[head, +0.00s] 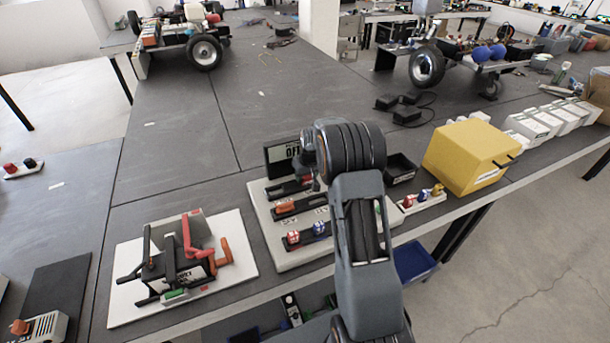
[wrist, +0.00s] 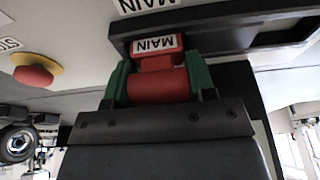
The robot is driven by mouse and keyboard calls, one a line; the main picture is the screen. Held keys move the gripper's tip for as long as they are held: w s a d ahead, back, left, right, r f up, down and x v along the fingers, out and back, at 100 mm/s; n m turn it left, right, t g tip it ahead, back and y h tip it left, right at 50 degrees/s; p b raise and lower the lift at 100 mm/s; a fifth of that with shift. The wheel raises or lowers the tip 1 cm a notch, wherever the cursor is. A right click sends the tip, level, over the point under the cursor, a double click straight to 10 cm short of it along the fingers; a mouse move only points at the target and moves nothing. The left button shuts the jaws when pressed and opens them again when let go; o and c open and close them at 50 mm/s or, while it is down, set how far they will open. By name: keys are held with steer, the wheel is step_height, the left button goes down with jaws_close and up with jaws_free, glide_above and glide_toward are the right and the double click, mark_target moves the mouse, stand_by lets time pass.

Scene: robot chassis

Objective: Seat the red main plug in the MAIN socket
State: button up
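The red main plug (wrist: 158,86), with a white MAIN label on its end, sits between the green-padded fingers of my gripper (wrist: 159,82) in the wrist view. The fingers are shut on its sides. The plug's labelled end is at the dark MAIN socket housing (wrist: 225,24), which has a white MAIN label above it. I cannot tell how deep the plug is in the socket. In the head view my arm hides the plug and most of my gripper, over the pale panel (head: 262,200) with its OFF display (head: 284,154).
A red button on a yellow base (wrist: 36,74) is at left in the wrist view. In the head view, a white plate (head: 125,303) with a clamp-like device is left of the panel. A black tray (head: 401,168), a small plug rack (head: 422,203) and a yellow box (head: 468,155) are right.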

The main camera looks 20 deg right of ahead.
steer(key=o, duration=0.4)
steer(key=shift+r, duration=0.1)
steer(key=shift+r, duration=0.25)
steer(key=s+a+v, duration=0.1)
steer(key=v, duration=0.7)
steer(key=s+a+f+v, duration=0.1)
steer(key=a+v, duration=0.1)
steer(key=v, duration=0.5)
steer(key=s+a, duration=0.4)
steer(key=s, duration=0.8)
steer(key=s+a+r, duration=0.1)
steer(key=s+a, duration=0.4)
steer(key=s, duration=0.7)
steer(key=shift+a+r, duration=0.15)
steer(key=shift+r, duration=0.2)
